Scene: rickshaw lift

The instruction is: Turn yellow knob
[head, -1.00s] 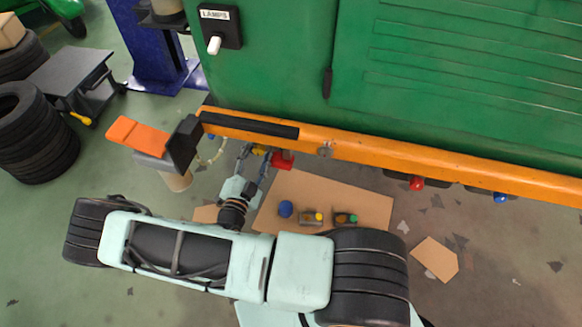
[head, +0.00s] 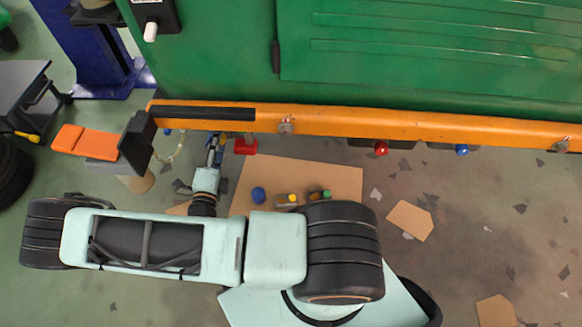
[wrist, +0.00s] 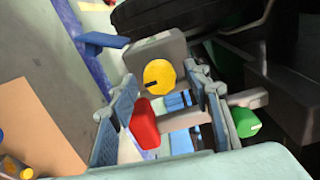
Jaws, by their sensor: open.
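The round yellow knob (wrist: 160,75) shows in the wrist view, with a dark slot mark on its face, mounted on a grey block. My gripper (wrist: 164,84) is open, with one blue-grey padded finger on each side of the knob; I cannot tell whether either finger touches it. A red handle (wrist: 144,125) on a grey bar lies between the fingers, nearer the camera. A green knob (wrist: 247,122) is to the right, outside the fingers. In the head view my gripper (head: 214,148) reaches under the orange beam, left of a red part (head: 245,147). The yellow knob cannot be made out there.
The orange beam (head: 350,128) of the green vehicle (head: 420,60) hangs just above the gripper. Red (head: 381,148) and blue (head: 462,150) knobs hang under it at right. Cardboard (head: 340,180) with small items lies on the floor. An orange pad (head: 85,141) is at left.

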